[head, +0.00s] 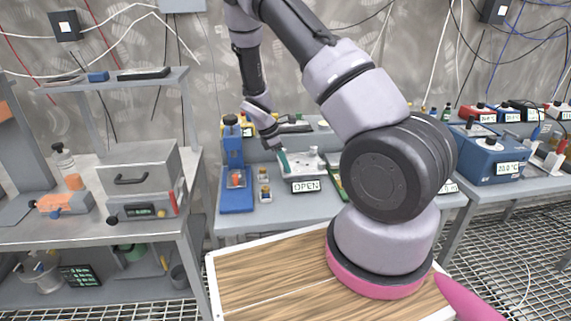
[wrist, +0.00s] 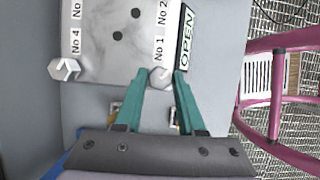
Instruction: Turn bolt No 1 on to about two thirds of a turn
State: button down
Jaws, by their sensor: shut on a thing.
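A pale metal plate (wrist: 100,50) carries labels No 1, No 2 and No 4, with one more label partly cut off. Bolt No 1 (wrist: 160,78) is a grey hex head at the plate's corner, below its label in the wrist view. My gripper (wrist: 162,74) has its two teal fingers on either side of this bolt head, shut on it. In the head view my gripper (head: 283,160) reaches down at the plate (head: 304,166), and the bolt head cannot be made out. Another hex bolt (wrist: 64,69) sits beside the No 4 label.
An OPEN sign (head: 306,186) stands at the plate's near edge; it also shows in the wrist view (wrist: 186,38). A blue box reading 20.0 °C (head: 495,155) is at right.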

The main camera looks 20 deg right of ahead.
jog(key=m+g, duration=0.1)
jog(key=m, duration=0.1)
jog(key=m+g+y, duration=0.1)
jog(key=m, duration=0.2)
jog(key=shift+w+d+m, duration=0.1)
jog(key=shift+w+m, duration=0.1)
jog(key=shift+m, duration=0.1)
jog(key=m+y, duration=0.1)
jog(key=m, duration=0.1)
jog(key=m+g, duration=0.1)
jog(key=m, duration=0.2)
jog(key=shift+w+d+y, duration=0.1)
jog(key=shift+y, duration=0.3)
jog(key=m, duration=0.2)
jog(key=m+y, duration=0.1)
jog(key=m, duration=0.1)
jog(key=shift+d+m+g+y, duration=0.15)
jog(key=shift+m+g+y, duration=0.15)
jog(key=shift+m, duration=0.1)
jog(key=shift+d+m+y, duration=0.1)
jog(key=shift+m+y, duration=0.9)
jog(key=shift+m, duration=1.5)
jog(key=c, duration=0.5)
grip_release()
jog(key=v, duration=1)
jog(key=shift+r, duration=0.4)
